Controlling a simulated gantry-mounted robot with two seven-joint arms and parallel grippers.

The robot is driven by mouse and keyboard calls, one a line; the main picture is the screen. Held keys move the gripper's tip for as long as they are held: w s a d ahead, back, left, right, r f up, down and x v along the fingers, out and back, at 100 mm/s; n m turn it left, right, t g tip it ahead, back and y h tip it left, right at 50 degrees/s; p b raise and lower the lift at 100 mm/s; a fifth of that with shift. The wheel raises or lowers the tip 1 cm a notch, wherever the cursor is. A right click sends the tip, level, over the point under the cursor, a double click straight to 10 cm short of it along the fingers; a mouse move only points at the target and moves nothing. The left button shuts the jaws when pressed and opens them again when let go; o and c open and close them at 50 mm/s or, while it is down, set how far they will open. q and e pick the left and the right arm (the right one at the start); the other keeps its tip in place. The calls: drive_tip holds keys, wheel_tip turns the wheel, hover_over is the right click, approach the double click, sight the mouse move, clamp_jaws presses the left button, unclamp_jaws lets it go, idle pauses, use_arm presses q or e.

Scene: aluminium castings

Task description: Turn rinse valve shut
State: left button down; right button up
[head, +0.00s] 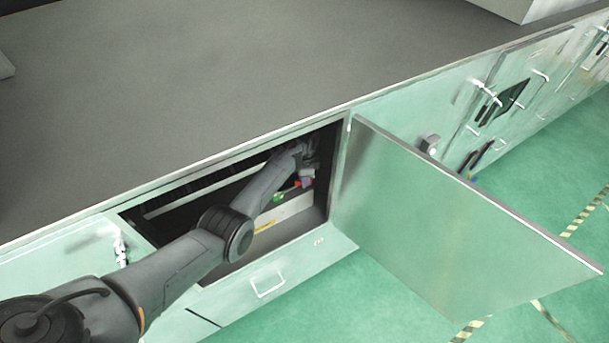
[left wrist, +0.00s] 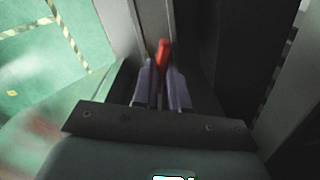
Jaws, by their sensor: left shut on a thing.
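The rinse valve shows as a small red handle (left wrist: 163,54) in the left wrist view, standing between the fingers of my left gripper (left wrist: 162,85). The gripper is shut on this red handle. In the head view my left arm reaches into an open cabinet, and the left gripper (head: 306,178) is deep at its right side, small and partly hidden by shade. The valve's body and pipe are not clear in either view. My right gripper is in neither view.
The cabinet (head: 325,208) is open, its door (head: 450,215) swung out to the right. A pale box-like part with a yellow label (head: 285,215) lies inside, below my arm. The grey worktop (head: 220,80) above is mostly bare. Green floor with striped tape lies in front.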

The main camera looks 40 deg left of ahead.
use_arm(q)
drive_tip(key=m, duration=0.3)
drive_tip(key=shift+m+p, duration=0.4)
drive_tip(key=shift+s+m, duration=0.15)
drive_tip(key=shift+m, duration=1.75)
drive_tip(key=c, duration=1.2)
unclamp_jaws()
drive_tip(key=shift+o, duration=0.2)
drive_tip(key=shift+d, duration=0.1)
